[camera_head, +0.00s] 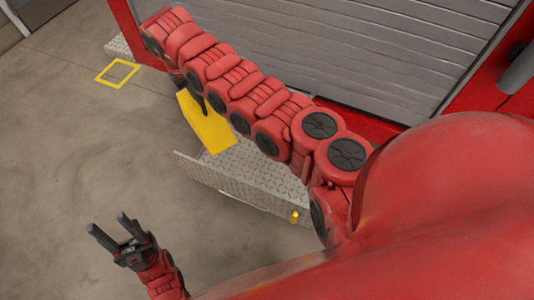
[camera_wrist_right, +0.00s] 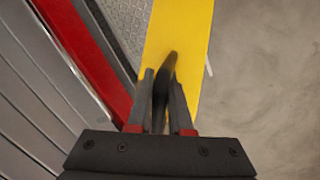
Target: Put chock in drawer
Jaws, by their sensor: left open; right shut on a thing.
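The yellow chock (camera_head: 208,126) hangs below my right arm in the head view, beside the far-left end of the diamond-plate drawer (camera_head: 262,174). My right gripper (camera_wrist_right: 161,78) is shut on the chock's dark handle; the yellow chock (camera_wrist_right: 180,45) spreads ahead of its fingers in the right wrist view. In the head view my right arm hides part of the chock and of the drawer, so I cannot tell whether they touch. My left gripper (camera_head: 106,221) is open and empty over the floor at the lower left.
A red vehicle body with a grey slatted shutter (camera_head: 400,50) stands behind my right arm. A small yellow peg (camera_head: 295,215) is at the drawer's near end. A yellow square outline (camera_head: 118,73) marks the concrete floor. The floor at the left is clear.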

